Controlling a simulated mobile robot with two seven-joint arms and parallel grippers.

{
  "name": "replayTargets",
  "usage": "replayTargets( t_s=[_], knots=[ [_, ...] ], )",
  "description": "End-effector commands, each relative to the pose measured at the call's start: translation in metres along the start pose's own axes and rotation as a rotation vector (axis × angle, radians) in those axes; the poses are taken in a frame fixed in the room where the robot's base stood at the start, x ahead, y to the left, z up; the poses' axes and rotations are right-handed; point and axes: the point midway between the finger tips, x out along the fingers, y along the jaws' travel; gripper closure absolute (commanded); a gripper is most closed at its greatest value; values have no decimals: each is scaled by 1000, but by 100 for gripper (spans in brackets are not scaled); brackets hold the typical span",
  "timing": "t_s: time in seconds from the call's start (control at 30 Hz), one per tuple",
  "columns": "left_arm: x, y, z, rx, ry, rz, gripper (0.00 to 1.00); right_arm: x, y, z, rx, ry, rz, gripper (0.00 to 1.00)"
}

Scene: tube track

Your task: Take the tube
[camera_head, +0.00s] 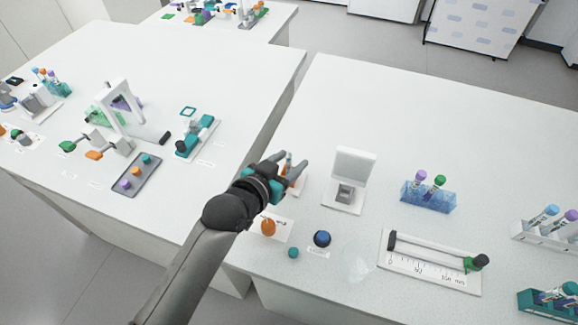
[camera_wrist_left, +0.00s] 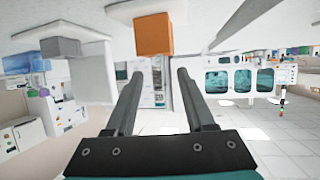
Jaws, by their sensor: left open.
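My left gripper (camera_head: 294,160) is open above the right table, just left of a white upright stand (camera_head: 354,165). A small orange-and-grey piece shows between or behind its fingers; I cannot tell whether it is the tube. In the left wrist view the open fingers (camera_wrist_left: 160,76) have nothing between them, and an orange block (camera_wrist_left: 153,35) shows beyond them at the top. A blue rack (camera_head: 428,199) right of the stand holds a purple-capped tube (camera_head: 420,177) and a green-capped tube (camera_head: 438,182). My right gripper is not in view.
A white scale track (camera_head: 430,270) with a dark bar and green knob lies at front right. A blue knob (camera_head: 322,239) and orange knob (camera_head: 268,227) stand near the front. More tube racks (camera_head: 548,232) are at the right edge. The right table's far part is clear.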

Motion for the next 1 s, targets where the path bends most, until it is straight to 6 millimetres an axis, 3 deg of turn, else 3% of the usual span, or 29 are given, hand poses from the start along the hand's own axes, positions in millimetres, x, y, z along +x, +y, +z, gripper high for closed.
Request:
replayTargets(
  t_s=[0.1, 0.6, 1.0],
  knots=[
    [0, 0, 0, 0, 0, 0, 46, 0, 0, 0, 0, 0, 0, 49],
    [-1, 0, 0, 0, 0, 0, 100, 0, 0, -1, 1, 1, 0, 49],
    [-2, 0, -3, 0, 1, 0, 100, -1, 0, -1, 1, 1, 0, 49]
  ],
)
